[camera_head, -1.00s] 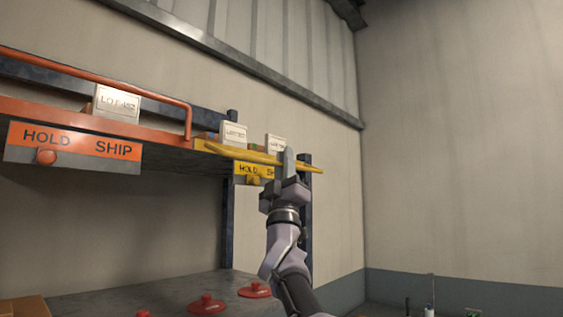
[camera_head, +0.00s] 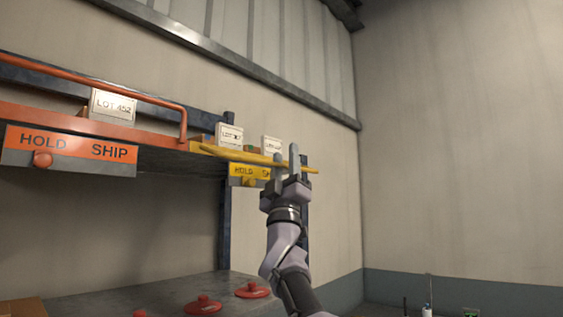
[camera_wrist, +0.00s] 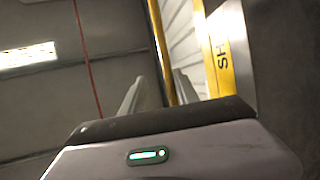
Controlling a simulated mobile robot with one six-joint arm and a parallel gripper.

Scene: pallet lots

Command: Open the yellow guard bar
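The yellow guard bar (camera_head: 235,154) runs along the front of the right-hand shelf section, above a yellow "HOLD" sign (camera_head: 241,170) with a yellow knob. Its right end (camera_head: 312,170) passes at my gripper (camera_head: 286,152), which points up with its two grey fingers apart. In the wrist view the bar (camera_wrist: 158,45) runs lengthwise between the two open fingers (camera_wrist: 156,85). The bar seems nearer the right finger; I cannot tell whether they touch. The yellow sign (camera_wrist: 215,50) shows at the right there.
An orange rail (camera_head: 95,85) and orange "HOLD SHIP" sign (camera_head: 75,145) are on the left shelf section. Lot boxes (camera_head: 113,105) stand on the shelf. A lower surface holds red knobbed discs (camera_head: 203,305). Bare wall (camera_head: 460,150) lies to the right.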

